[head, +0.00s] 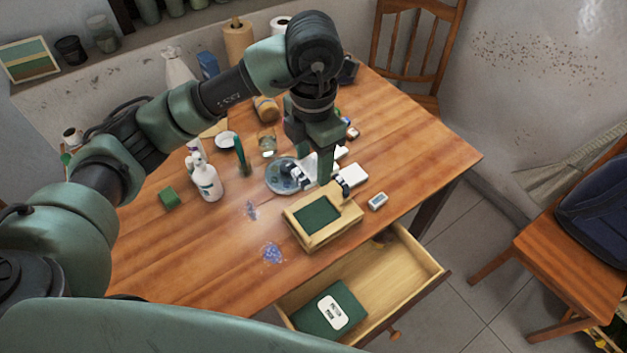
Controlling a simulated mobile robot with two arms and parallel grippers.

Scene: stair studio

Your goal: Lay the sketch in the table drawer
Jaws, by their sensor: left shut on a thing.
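My left gripper (318,182) points down over the right part of the table, just behind a wooden box with a green inset (317,215). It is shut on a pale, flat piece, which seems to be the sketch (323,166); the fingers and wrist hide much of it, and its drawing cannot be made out. The table drawer (378,279) is pulled open at the table's front edge. A green book with a white label (314,314) lies in its near left part; the rest of its floor is bare. My right gripper is not in view.
A blue-patterned plate (279,179), a glass jar (267,143), a white spray bottle (205,180) and a green sponge (168,197) stand left of the gripper. A small white-and-blue block (378,201) lies right of the box. The table's front left is mostly clear.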

